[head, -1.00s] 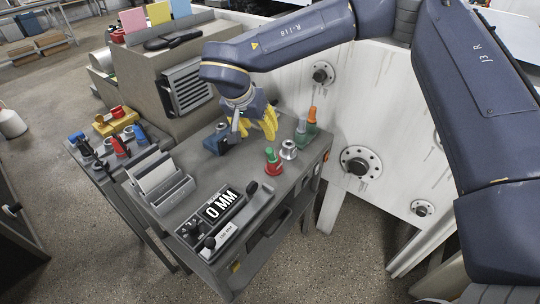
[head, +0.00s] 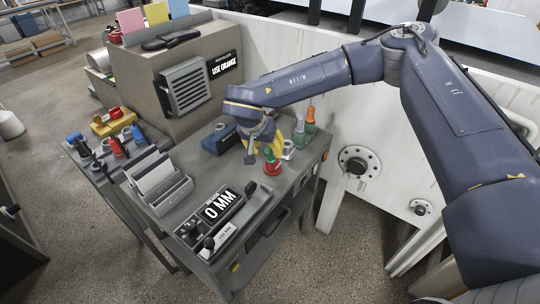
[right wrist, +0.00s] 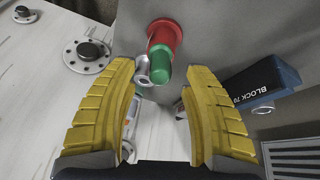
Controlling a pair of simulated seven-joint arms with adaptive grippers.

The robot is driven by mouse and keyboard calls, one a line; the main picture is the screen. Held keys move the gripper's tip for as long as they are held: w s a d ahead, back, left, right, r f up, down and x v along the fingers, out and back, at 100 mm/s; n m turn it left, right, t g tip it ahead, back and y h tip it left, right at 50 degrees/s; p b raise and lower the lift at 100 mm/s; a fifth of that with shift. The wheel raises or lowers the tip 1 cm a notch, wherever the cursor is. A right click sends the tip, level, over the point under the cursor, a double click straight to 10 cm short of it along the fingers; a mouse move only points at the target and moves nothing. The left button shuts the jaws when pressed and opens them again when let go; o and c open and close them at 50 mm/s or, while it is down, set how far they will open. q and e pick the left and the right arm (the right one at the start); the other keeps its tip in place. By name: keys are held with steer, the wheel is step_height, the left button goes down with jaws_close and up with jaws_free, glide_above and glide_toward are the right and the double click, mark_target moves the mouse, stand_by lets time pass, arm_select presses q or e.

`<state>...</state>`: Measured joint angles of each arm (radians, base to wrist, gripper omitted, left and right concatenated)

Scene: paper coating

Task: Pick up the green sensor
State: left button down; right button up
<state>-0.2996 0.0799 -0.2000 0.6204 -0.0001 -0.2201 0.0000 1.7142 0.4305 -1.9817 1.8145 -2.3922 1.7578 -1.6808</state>
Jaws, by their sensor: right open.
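The green sensor (head: 268,153) stands on the grey cart top with a red base. In the right wrist view the green sensor (right wrist: 164,68) shows end-on with its red part behind it, ahead of the gap between the fingers. My right gripper (head: 268,142) hangs just above and beside it, partly hidden by its own wrist. In the right wrist view its yellow fingers (right wrist: 158,82) are spread with nothing held between them. I cannot tell whether a finger touches the sensor. My left gripper is not in view.
A silver ringed fitting (head: 288,148) stands close to the sensor. Orange-and-green (head: 310,122) and grey-and-green (head: 299,136) pieces stand behind. A blue block (head: 215,139) lies to the left. A gauge display (head: 222,208) and a card holder (head: 160,187) occupy the front. A white wall (head: 345,125) stands right.

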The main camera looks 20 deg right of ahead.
steer(key=shift+x, duration=1.1)
steer(key=shift+c, duration=0.3)
jaws_close()
